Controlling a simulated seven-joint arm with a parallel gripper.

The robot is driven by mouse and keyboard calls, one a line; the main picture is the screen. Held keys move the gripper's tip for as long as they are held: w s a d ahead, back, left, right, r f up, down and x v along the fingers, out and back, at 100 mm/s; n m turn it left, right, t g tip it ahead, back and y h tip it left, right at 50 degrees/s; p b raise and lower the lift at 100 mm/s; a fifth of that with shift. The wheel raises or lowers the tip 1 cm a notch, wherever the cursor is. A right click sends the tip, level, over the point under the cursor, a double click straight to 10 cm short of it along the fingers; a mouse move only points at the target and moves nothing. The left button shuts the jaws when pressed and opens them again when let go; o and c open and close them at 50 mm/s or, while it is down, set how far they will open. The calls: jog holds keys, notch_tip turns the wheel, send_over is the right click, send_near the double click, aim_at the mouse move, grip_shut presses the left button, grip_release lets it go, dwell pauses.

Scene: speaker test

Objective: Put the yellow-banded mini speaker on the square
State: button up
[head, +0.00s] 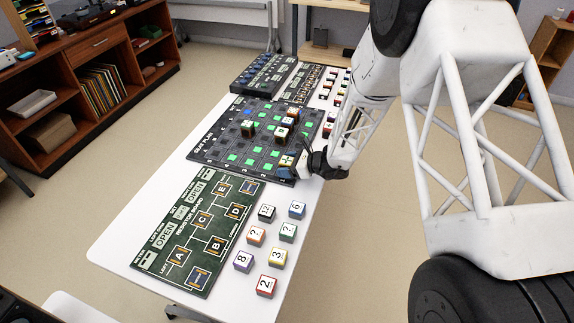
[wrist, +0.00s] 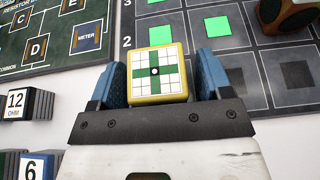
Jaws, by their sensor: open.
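In the head view my gripper (head: 300,167) is at the near right corner of the dark board (head: 205,153), beside the cube (head: 286,161). The board has several green squares (wrist: 217,26) among dark ones; which is the task's square is unclear.
Other cubes stand on the board, including one (head: 280,134) in the middle. A green resistor board (head: 190,252) lies nearer, with several numbered cubes (head: 243,261) to its right. More cubes line the table's (head: 125,245) right edge beyond my arm.

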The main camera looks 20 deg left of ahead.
jog(key=shift+r, duration=0.15)
jog(key=shift+d+r, duration=0.25)
jog(key=shift+d, duration=0.35)
jog(key=v, duration=1)
jog(key=shift+d+r, duration=0.1)
jog(key=shift+d, duration=0.25)
